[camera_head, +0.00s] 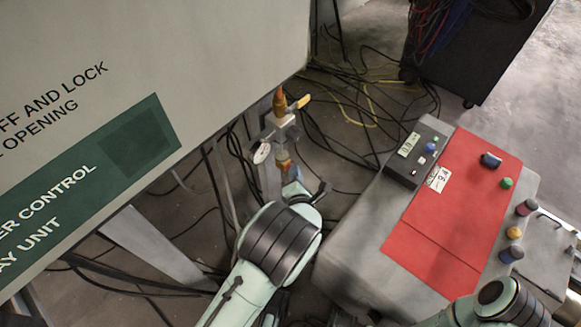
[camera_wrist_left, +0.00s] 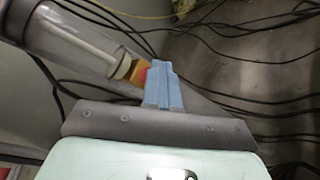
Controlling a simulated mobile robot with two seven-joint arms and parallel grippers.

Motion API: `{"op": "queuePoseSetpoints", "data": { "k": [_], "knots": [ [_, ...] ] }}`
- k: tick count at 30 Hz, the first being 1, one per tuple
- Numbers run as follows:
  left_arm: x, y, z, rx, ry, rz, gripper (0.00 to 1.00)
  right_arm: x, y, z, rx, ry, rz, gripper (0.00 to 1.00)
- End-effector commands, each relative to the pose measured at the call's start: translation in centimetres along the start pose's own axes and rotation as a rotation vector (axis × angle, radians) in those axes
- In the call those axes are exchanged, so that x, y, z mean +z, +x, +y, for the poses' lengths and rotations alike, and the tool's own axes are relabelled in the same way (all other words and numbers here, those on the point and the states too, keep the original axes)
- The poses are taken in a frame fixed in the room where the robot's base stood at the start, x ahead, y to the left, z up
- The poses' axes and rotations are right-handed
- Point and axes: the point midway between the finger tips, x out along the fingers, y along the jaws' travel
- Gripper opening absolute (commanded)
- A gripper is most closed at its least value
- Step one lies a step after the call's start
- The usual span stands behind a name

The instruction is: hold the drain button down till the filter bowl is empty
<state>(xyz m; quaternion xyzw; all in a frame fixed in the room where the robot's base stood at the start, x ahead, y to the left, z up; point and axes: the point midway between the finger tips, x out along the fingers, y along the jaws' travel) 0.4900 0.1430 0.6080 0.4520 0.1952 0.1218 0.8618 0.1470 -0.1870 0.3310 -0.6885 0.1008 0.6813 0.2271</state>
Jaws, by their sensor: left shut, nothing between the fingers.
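The filter bowl (camera_wrist_left: 75,42) is a clear cylinder with a pale tube inside, at upper left in the left wrist view. I cannot make out a liquid level. At its end are a pale collar and a yellow and red drain button (camera_wrist_left: 141,74). The button also shows in the head view (camera_head: 284,162), below the gauge. My left gripper (camera_wrist_left: 160,68) is shut and empty, its blue fingertips right at the button. They look in contact, but I cannot tell whether it is pressed in. The gripper also shows in the head view (camera_head: 291,174). My right gripper is out of view.
A round gauge (camera_head: 262,152) and a yellow lever (camera_head: 303,101) sit on the pipework above the button. A large grey cabinet (camera_head: 190,50) stands at left. A red-topped console (camera_head: 452,215) with several knobs stands at right. Loose cables (camera_head: 350,130) cover the floor.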

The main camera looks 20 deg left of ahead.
Motion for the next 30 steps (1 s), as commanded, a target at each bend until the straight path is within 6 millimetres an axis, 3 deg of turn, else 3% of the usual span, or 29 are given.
{"op": "queuePoseSetpoints", "data": {
  "k": [30],
  "knots": [
    [0.47,-0.7,-0.47,0.002,-0.001,0.001,0.0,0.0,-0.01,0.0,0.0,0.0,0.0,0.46]
  ]
}}
